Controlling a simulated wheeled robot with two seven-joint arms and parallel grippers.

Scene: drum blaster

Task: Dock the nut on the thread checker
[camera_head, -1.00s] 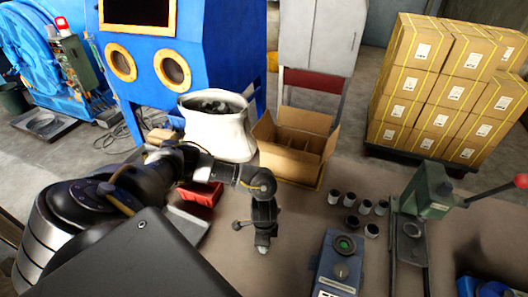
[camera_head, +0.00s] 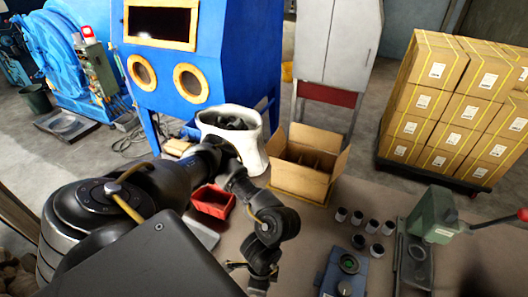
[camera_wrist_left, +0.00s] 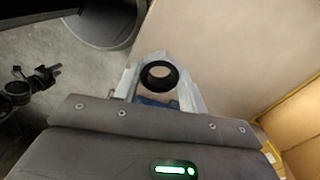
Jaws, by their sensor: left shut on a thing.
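The nut is a black ring (camera_wrist_left: 159,85) in the left wrist view. It sits between the pale fingers of my left gripper (camera_wrist_left: 160,76), which is shut on it. In the head view my left gripper (camera_head: 259,287) hangs at the bottom edge, and the nut cannot be made out there. A blue-grey box with a green-ringed top (camera_head: 348,264) stands on the table to its right; it looks like the thread checker, but I cannot be sure. The gripper is apart from it. My right gripper is not in view.
Several small dark cups (camera_head: 373,227) stand behind the blue-grey box. A green press (camera_head: 436,213) is at the right. An open carton (camera_head: 302,180), a white sack (camera_head: 250,150) and a red bin (camera_head: 211,208) are farther back. Bare tabletop (camera_head: 312,228) lies between carton and box.

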